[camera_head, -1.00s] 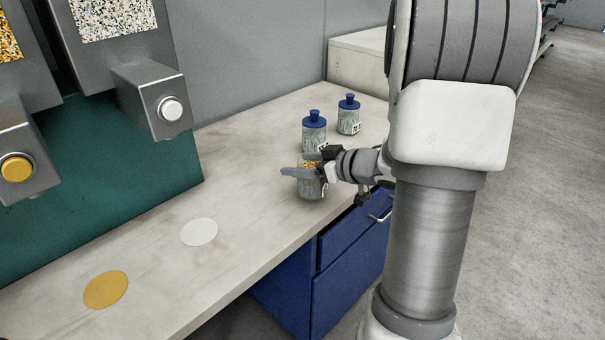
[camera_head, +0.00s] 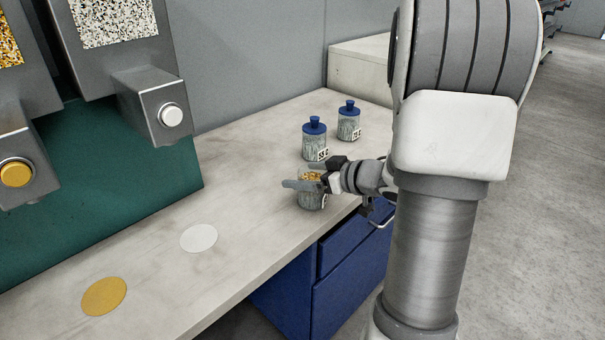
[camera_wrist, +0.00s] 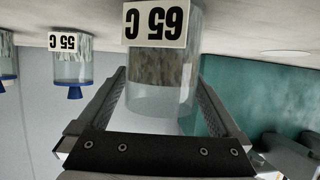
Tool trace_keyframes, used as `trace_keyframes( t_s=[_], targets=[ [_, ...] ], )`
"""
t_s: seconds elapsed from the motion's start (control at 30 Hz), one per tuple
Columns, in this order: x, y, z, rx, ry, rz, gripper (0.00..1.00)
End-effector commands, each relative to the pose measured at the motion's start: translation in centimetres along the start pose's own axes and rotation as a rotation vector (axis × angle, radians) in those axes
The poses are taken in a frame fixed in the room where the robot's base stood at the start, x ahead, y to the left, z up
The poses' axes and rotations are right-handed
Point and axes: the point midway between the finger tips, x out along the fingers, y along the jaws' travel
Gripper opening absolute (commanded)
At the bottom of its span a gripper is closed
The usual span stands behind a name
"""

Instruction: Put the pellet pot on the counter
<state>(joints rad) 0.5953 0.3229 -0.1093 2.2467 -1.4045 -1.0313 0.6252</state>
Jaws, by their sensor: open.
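The pellet pot is a clear jar with gold pellets in its open top; in the head view the pot (camera_head: 311,202) looks to stand upright on the counter (camera_head: 165,275), near the front edge. My gripper (camera_head: 308,185) is around its upper part, one finger on the near left side, jaws open. In the upside-down wrist view the pot (camera_wrist: 158,95), labelled 65 C, is between the open fingers of my gripper (camera_wrist: 160,85). Its base is out of that frame.
Two blue-lidded pots, one near (camera_head: 314,140) and one far (camera_head: 349,122), stand behind it. A white disc (camera_head: 199,237) and a gold disc (camera_head: 104,296) mark the counter at left. Hoppers with a white knob (camera_head: 172,116) and a gold knob (camera_head: 16,174) overhang. Blue drawers (camera_head: 345,270) are below.

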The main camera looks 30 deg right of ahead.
Motion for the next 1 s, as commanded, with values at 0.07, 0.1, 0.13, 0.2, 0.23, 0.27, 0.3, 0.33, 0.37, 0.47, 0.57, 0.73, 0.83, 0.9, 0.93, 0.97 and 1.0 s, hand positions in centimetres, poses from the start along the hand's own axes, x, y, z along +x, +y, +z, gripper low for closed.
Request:
trace_keyframes(
  t_s=[0.07,0.1,0.13,0.2,0.23,0.27,0.3,0.33,0.37,0.47,0.57,0.73,0.83,0.9,0.93,0.97,1.0],
  targets=[
    [-1.8,0.1,-0.3,0.002,0.0,0.004,1.0],
    [-2.6,0.1,-0.4,0.002,0.0,0.004,1.0],
    [-3.3,0.1,-0.4,0.001,0.0,0.005,1.0],
    [-4.9,0.1,-0.4,0.001,0.0,0.005,1.0],
    [-5.6,0.1,-0.4,0.002,0.001,0.005,1.0],
    [-6.2,0.1,-0.4,0.002,0.0,0.004,1.0],
    [-7.0,0.1,-0.4,0.002,0.001,0.005,1.0],
    [-7.6,0.1,-0.4,0.002,0.0,0.004,1.0],
    [-8.1,0.1,-0.3,0.002,0.0,0.004,1.0],
    [-9.6,0.1,-0.2,0.001,0.0,0.003,1.0],
    [-10.5,0.0,-0.1,0.001,0.0,0.0,1.0],
    [-11.0,0.0,0.0,0.001,0.0,0.0,1.0],
    [-11.0,0.0,0.0,0.0,0.0,-0.001,1.0],
    [-11.0,0.0,0.0,0.0,0.0,0.0,1.0],
    [-11.0,0.0,0.0,0.0,0.0,0.0,1.0],
    [-11.0,0.0,0.0,0.0,0.0,0.0,1.0],
    [-11.0,0.0,0.0,0.0,0.0,0.0,1.0]
  ],
)
